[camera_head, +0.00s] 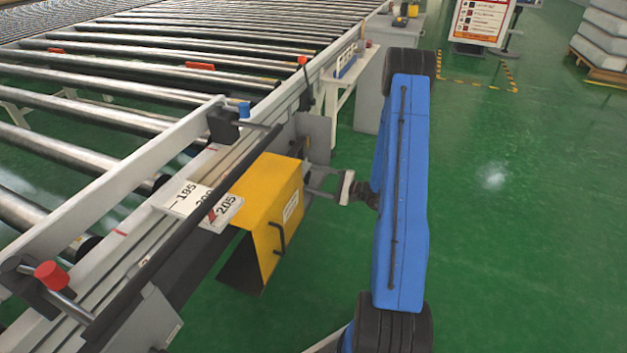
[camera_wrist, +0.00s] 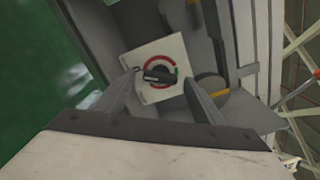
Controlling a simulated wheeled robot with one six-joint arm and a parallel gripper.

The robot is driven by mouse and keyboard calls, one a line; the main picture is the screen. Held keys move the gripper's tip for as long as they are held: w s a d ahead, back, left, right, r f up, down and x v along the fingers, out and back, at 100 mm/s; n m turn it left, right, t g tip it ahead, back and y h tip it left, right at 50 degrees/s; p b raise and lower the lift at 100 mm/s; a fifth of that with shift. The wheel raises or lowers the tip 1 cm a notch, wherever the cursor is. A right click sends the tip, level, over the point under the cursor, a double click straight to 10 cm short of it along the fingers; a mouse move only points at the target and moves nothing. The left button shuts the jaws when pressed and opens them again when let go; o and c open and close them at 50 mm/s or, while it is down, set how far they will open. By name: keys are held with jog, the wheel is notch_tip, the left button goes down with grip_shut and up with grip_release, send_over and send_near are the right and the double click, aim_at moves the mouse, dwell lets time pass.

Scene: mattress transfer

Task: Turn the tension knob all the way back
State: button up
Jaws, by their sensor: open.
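The tension knob (camera_wrist: 158,75) is a dark bar-shaped knob on a white square plate (camera_wrist: 150,93) with a red ring and a small green mark, seen in the wrist view. Its bar lies roughly level in that picture. My gripper (camera_wrist: 158,85) is open, with one finger on each side of the knob in the picture. I cannot tell whether the fingers touch it. In the head view my gripper (camera_head: 318,182) reaches left to the side of the conveyor frame, behind the yellow box; the knob is hidden there.
A yellow box with a black handle (camera_head: 268,215) hangs on the conveyor frame, close to my gripper. A scale plate (camera_head: 196,205) marked 195 to 205 lies on the rail. A red-capped knob (camera_head: 51,274) is at lower left. The green floor (camera_head: 520,230) at right is clear.

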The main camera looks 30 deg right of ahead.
jog(key=v, duration=1.6)
jog(key=shift+s+d, duration=0.15)
jog(key=shift+s, duration=0.1)
